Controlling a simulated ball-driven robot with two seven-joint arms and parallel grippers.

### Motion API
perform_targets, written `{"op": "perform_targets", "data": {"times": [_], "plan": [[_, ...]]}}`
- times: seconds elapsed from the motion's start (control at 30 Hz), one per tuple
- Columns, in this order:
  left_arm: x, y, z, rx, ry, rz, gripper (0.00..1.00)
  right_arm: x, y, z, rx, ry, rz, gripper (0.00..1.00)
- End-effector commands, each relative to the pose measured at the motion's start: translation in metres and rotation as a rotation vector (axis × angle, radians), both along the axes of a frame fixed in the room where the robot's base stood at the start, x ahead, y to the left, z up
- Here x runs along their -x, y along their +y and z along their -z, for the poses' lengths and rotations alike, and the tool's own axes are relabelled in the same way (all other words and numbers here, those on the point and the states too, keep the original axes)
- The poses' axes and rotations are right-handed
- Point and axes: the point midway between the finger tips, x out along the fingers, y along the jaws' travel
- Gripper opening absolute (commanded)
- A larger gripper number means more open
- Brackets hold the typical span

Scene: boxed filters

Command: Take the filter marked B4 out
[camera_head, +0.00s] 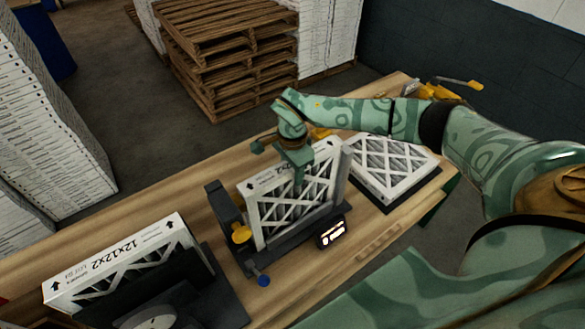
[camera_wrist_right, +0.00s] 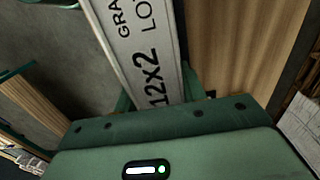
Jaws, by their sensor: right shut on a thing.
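A white-framed filter (camera_head: 268,184) with a lattice face stands upright in a dark holder (camera_head: 226,215) on the wooden bench. My right gripper (camera_head: 297,163) comes down from above and is shut across its top edge. In the right wrist view the same filter's edge (camera_wrist_right: 137,45), printed "12x2", runs between the fingers. I cannot read a B4 mark on it. Another white filter (camera_head: 130,258), printed "12x12x2", stands at the left of the bench. A third filter (camera_head: 392,165) lies flat on a dark base at the right. My left gripper is not in view.
A dark stand with a round dial (camera_head: 155,318) is at front left. Pallets (camera_head: 235,50) stand behind the bench (camera_head: 120,207).

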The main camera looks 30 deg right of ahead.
Motion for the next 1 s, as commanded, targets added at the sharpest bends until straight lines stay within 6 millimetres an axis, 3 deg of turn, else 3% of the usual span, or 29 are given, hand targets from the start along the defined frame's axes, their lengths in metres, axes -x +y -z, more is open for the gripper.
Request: {"op": "perform_targets", "data": {"times": [0.03, 0.07, 0.1, 0.47, 1.0], "plan": [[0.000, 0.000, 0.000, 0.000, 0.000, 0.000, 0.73, 0.000, 0.000, 0.000, 0.000, 0.000, 0.000, 0.15], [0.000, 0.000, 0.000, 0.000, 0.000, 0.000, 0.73, 0.000, 0.000, 0.000, 0.000, 0.000, 0.000, 0.46], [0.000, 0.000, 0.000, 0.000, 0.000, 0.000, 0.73, 0.000, 0.000, 0.000, 0.000, 0.000, 0.000, 0.48], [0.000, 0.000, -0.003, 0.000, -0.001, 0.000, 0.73, 0.000, 0.000, -0.004, 0.001, 0.000, 0.000, 0.48], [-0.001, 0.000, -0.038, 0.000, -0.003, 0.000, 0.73, 0.000, 0.000, -0.043, 0.001, 0.000, 0.000, 0.48]]}}
